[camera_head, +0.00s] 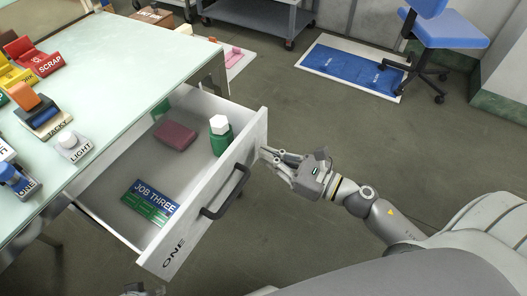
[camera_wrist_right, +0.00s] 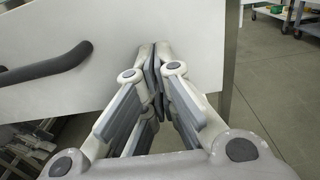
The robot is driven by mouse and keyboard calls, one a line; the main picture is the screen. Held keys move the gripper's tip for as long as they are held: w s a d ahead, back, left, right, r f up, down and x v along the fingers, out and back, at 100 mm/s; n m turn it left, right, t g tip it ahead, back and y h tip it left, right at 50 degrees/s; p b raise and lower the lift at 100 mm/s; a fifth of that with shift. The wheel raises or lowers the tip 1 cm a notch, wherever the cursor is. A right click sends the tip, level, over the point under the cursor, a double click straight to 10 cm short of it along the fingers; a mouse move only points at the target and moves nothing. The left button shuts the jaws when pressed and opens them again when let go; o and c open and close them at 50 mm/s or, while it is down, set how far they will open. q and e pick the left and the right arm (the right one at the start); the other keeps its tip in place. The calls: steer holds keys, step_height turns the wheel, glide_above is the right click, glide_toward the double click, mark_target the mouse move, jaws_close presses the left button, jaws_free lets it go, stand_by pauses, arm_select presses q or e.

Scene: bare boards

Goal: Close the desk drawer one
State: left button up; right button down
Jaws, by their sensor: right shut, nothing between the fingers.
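The desk drawer marked ONE (camera_head: 251,138) is pulled far out from under the glass-topped desk (camera_head: 107,62). Its white front carries a dark bar handle (camera_head: 226,194), which also shows at the left of the right wrist view (camera_wrist_right: 48,66). My right gripper (camera_head: 266,154) is shut and empty, its fingertips at the outer face of the drawer front, right of the handle. In the right wrist view the closed fingertips (camera_wrist_right: 152,58) point at the white panel near its right end; I cannot tell if they touch. A small grey piece at the bottom edge may be my left gripper (camera_head: 140,289).
The drawer holds a JOB THREE card (camera_head: 151,202), a maroon block (camera_head: 176,135) and a green bottle with a white cap (camera_head: 221,138). Blocks and labelled items stand on the desk. A blue chair (camera_head: 447,32) and blue mat (camera_head: 352,70) are farther back.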

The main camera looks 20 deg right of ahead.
mark_target(202, 136)
arm_select(q)
steer(key=shift+w+f, duration=0.1)
steer(key=shift+f, duration=0.55)
arm_select(e)
steer(key=shift+x, duration=0.8)
